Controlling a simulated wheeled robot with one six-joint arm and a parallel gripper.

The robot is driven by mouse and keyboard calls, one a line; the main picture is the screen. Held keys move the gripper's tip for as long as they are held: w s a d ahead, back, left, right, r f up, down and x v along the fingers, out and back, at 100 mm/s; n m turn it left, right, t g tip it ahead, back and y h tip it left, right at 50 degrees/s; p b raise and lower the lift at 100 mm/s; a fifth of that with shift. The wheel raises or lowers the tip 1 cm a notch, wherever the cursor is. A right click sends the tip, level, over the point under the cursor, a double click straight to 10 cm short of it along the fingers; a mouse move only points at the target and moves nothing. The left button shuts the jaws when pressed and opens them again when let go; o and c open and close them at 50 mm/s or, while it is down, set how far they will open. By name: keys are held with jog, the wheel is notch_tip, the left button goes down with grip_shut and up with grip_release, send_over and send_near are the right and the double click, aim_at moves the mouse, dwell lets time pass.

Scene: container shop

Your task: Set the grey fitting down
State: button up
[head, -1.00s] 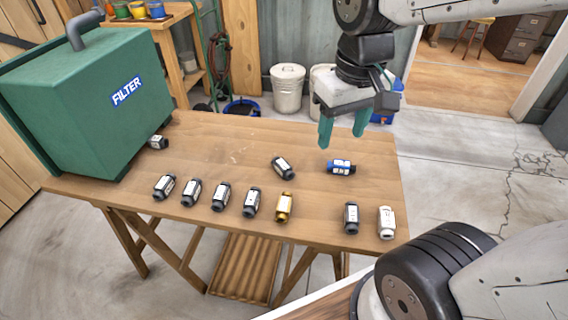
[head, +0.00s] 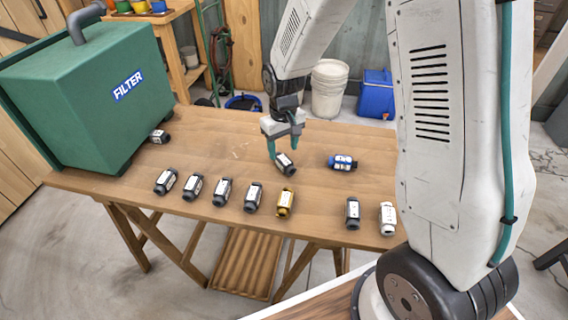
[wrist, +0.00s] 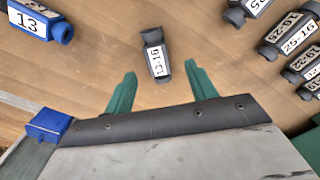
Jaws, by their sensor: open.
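A grey fitting (head: 287,168) with a white label lies on the wooden table (head: 225,145), left of a blue fitting (head: 342,162). In the wrist view the grey fitting (wrist: 156,55) lies ahead of my fingers, its near end about level with the tips. My gripper (head: 284,152) is open and low over it, with green fingers. In the wrist view my gripper (wrist: 160,72) has one fingertip on each side of the fitting's near end, with a gap on both sides. Nothing is held.
A further grey one (head: 352,213) and a white one (head: 387,218) are at front right. A green filter box (head: 105,110) fills the table's left end, with another fitting (head: 159,137) beside it.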

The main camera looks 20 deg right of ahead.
aim_at(284, 159)
notch_tip(284, 159, down, 6)
jog(key=shift+d+r, duration=0.1)
jog(key=shift+d, duration=0.05)
jog(key=c, duration=1.2)
jog(key=shift+o, duration=0.2)
